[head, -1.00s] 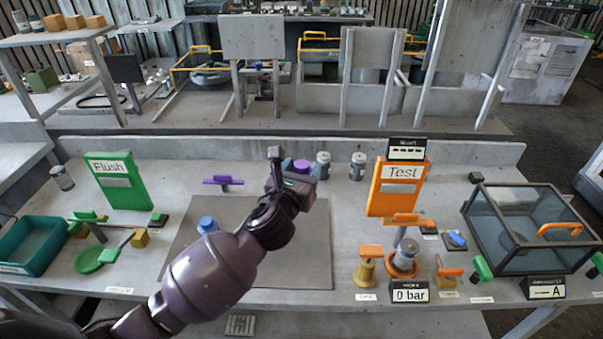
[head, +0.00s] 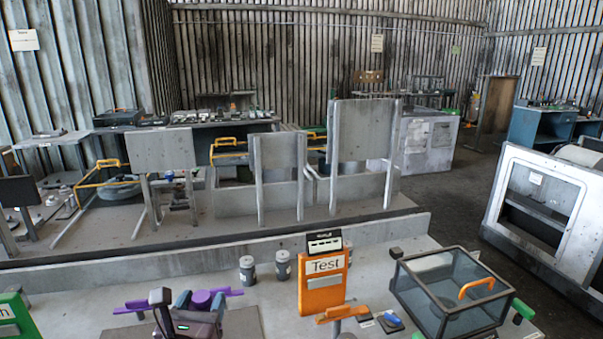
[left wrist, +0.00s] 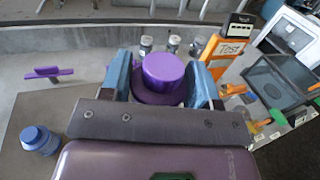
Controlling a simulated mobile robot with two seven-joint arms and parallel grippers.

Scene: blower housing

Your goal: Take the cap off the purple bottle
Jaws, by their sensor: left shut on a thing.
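The purple bottle (left wrist: 162,72) is upper middle in the left wrist view, a narrow round top above a wider purple part. Its purple top (head: 202,299) also shows at the bottom of the head view. My left gripper (left wrist: 161,84) has its blue fingers on either side of the bottle and is shut on it. In the head view the left gripper (head: 193,308) is at the bottom edge and partly cut off. I cannot tell whether the fingers press on the cap or the body, or whether the bottle is lifted. My right gripper is not in view.
A blue bottle (left wrist: 38,138) and a purple handle (left wrist: 50,72) stand to the left. A glass-sided box (head: 450,295) is further right. The bench's back wall (head: 130,265) runs behind.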

